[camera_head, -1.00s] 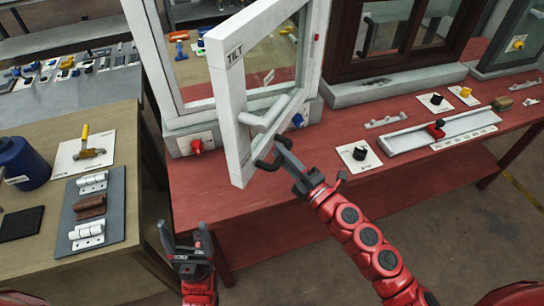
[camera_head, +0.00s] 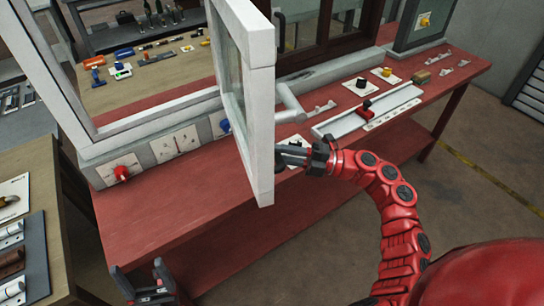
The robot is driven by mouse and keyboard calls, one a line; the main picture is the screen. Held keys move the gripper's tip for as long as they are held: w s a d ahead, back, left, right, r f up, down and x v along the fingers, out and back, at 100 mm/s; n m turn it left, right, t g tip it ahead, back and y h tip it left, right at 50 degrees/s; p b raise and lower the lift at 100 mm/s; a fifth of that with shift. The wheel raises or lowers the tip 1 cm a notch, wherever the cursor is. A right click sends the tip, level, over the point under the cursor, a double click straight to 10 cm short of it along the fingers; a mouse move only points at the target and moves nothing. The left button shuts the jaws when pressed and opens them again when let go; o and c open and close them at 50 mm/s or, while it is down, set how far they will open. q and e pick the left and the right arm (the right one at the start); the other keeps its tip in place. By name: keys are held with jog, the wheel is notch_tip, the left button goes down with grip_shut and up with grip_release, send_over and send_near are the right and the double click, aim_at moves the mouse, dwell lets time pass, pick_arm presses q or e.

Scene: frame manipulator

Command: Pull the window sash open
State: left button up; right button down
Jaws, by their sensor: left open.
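The white window sash (camera_head: 262,120) stands swung well out from its white frame (camera_head: 155,122) and shows nearly edge-on. Its lever handle (camera_head: 290,103) sticks out on the right side of the sash. My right gripper (camera_head: 284,156) is beside the sash's right face, below the handle. Its fingertips are close to or against the sash; I cannot tell whether they touch, or how far apart they are. My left gripper (camera_head: 143,277) is low at the bottom left, open and empty, apart from the sash.
The red bench (camera_head: 180,205) carries the window. A red knob (camera_head: 121,173) and a gauge plate (camera_head: 176,143) sit on the base below the frame. A grey rail (camera_head: 345,122) and several small fittings lie to the right. A wooden table (camera_head: 40,165) is at left.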

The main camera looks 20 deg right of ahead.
jog(key=shift+w+d+r, duration=0.1)
jog(key=shift+d+r, duration=0.05)
jog(key=shift+d, duration=0.05)
dwell(0.3)
jog(key=c, duration=1)
grip_release()
jog(key=shift+o, duration=1.3)
jog(key=shift+w+a, duration=0.1)
jog(key=shift+a, duration=0.1)
jog(key=shift+d, duration=0.1)
jog(key=b+v, duration=0.9)
jog(key=v, duration=0.8)
